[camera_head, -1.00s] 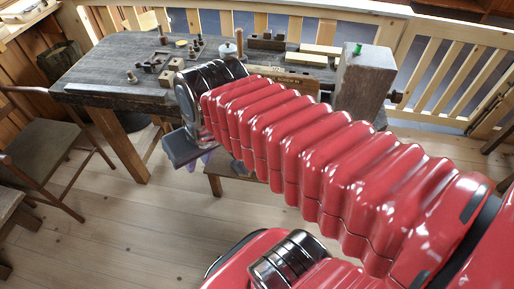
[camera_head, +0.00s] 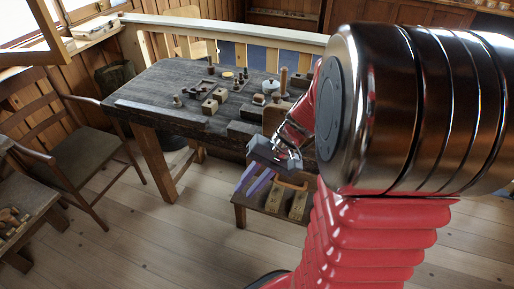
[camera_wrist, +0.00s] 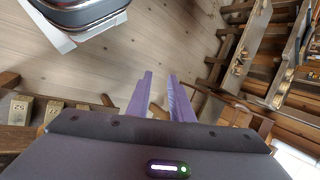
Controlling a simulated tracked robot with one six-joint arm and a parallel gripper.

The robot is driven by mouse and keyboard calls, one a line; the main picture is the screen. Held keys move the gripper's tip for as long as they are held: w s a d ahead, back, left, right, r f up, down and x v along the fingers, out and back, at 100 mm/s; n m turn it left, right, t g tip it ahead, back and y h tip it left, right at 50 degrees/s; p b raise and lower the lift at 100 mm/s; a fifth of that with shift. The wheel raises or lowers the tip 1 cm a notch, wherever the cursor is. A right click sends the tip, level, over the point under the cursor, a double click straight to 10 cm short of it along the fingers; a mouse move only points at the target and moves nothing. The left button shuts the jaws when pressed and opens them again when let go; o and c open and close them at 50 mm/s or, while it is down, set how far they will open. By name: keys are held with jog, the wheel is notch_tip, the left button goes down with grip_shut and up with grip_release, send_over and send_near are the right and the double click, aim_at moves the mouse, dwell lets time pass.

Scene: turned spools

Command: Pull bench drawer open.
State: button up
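The dark wooden bench (camera_head: 165,92) stands in the middle of the head view, small turned pieces on its top. I cannot make out a drawer front or its pull for certain; my arm covers the bench's right part. My gripper (camera_head: 244,192) hangs in front of the bench's front edge, below the top, its purple fingers pointing down and left. In the wrist view my gripper (camera_wrist: 160,74) has its two fingers apart with only floor showing between them. It is open and empty, and touches nothing that I can see.
A low wooden stand (camera_head: 251,206) with pale labelled blocks (camera_head: 298,205) is close beside my gripper; the blocks also show in the wrist view (camera_wrist: 52,111). A chair (camera_head: 85,157) stands left of the bench. The plank floor (camera_head: 160,245) in front is clear.

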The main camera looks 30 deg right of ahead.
jog(key=w+d+f+m+t+y, duration=0.2)
jog(key=d+f+m, duration=0.1)
jog(key=d+f, duration=0.35)
jog(key=m+t+h, duration=0.4)
jog(key=m+t, duration=0.7)
send_near(288, 186)
jog(key=s+d, duration=0.2)
jog(key=s, duration=0.1)
jog(key=shift+w+a+r, duration=0.1)
jog(key=shift+r, duration=0.1)
jog(key=shift+w, duration=0.1)
jog(key=x, duration=1.3)
jog(key=shift+w+a+f, duration=0.15)
jog(key=shift+w+a, duration=0.05)
jog(key=shift+w, duration=0.05)
jog(key=shift+c, duration=0.4)
grip_shut()
